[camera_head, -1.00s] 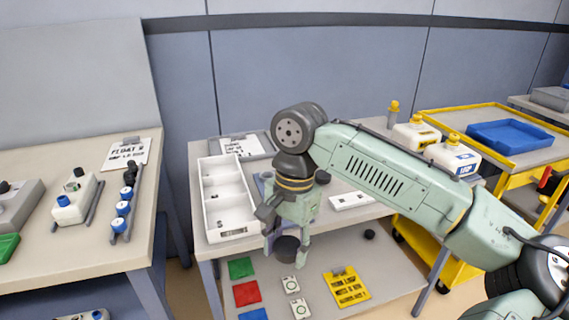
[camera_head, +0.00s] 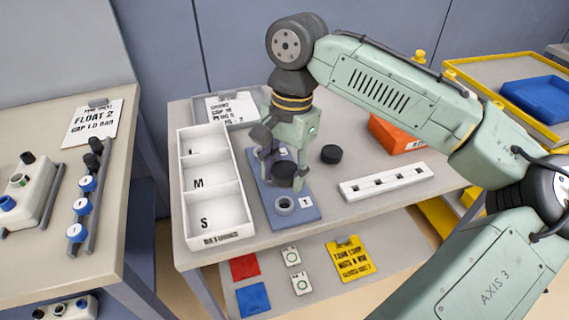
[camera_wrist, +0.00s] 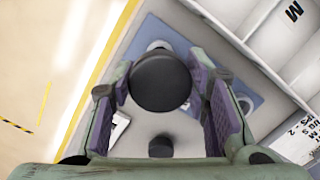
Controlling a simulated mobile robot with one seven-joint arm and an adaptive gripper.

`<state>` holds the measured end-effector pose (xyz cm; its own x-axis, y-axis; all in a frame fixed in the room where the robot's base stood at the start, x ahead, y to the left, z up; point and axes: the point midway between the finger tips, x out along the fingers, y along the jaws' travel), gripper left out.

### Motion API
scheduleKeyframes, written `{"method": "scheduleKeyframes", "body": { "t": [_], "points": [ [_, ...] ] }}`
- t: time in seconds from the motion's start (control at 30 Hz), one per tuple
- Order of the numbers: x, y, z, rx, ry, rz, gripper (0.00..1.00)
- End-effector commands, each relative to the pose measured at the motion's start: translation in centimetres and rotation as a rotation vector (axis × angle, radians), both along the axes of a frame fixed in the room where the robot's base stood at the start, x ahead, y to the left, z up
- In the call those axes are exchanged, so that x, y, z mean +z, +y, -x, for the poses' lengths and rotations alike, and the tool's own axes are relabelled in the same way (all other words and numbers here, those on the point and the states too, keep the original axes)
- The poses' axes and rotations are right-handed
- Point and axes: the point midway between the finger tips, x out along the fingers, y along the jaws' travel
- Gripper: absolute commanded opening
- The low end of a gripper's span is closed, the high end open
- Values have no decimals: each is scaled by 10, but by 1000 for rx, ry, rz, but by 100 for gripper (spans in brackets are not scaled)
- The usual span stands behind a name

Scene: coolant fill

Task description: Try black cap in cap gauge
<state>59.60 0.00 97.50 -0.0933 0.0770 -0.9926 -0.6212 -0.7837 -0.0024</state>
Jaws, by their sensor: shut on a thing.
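My gripper (camera_head: 285,180) is shut on a black cap (camera_head: 285,169). It holds the cap above the blue cap gauge plate (camera_head: 309,213), and the held cap (camera_wrist: 160,81) fills the middle of the wrist view. In the wrist view a ring (camera_wrist: 158,45) is partly hidden behind the cap, and another (camera_wrist: 245,103) shows beside a finger. The cap appears clear of the plate.
A white sorting tray (camera_head: 245,231) marked M and S stands left of the gauge. Another black cap (camera_head: 331,154) lies to the right, near a white slotted bar (camera_head: 386,182) and an orange box (camera_head: 398,136). A clipboard (camera_head: 231,108) lies behind. The table's front edge is close.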

Motion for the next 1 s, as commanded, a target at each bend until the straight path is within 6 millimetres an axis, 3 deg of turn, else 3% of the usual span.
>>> {"method": "scheduleKeyframes", "body": {
  "t": [0.37,1.0],
  "points": [
    [-5,2,1,6,4,4,24],
    [-53,1,1,5,4,4,24]
  ]
}}
